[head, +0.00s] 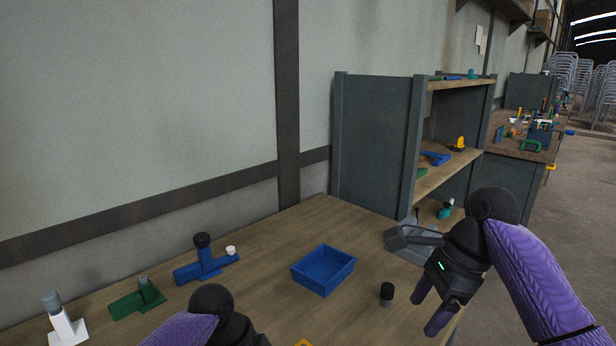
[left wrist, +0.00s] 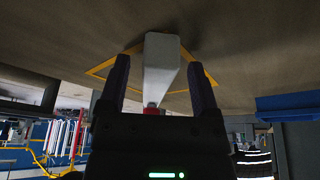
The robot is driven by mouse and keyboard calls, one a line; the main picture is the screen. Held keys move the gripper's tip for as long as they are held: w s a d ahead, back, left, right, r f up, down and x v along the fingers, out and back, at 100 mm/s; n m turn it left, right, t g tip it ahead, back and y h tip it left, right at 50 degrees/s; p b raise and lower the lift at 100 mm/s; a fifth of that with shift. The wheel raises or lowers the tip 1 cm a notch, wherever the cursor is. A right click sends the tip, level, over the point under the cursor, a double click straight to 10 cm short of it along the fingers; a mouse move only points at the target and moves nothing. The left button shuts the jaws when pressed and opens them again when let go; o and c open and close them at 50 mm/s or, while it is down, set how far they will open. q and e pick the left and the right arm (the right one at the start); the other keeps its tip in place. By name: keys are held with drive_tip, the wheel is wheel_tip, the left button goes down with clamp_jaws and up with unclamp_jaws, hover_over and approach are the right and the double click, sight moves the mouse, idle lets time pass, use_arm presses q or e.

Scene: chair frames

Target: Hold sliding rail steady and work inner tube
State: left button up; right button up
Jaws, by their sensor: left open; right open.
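In the left wrist view a pale grey bar (left wrist: 161,68) lies between the two purple fingers of my left gripper (left wrist: 158,75). It may be the sliding rail. The fingers are open, one on each side; I cannot tell whether they touch it. A small red piece (left wrist: 152,110) shows at its lower end. A yellow outlined square (left wrist: 212,76) is around the bar on the table surface. The head view cuts off my left gripper and does not show the bar. My right gripper (head: 432,306) is open and empty near the table's right edge. I cannot make out an inner tube.
On the table (head: 270,240) are a blue tray (head: 323,286), a small black cylinder (head: 387,294), and blue (head: 206,262), green (head: 137,302) and white (head: 66,326) fixtures. A grey shelf unit (head: 378,145) stands behind. The wood between the fixtures and tray is clear.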

use_arm(q)
drive_tip(key=v, duration=1.2)
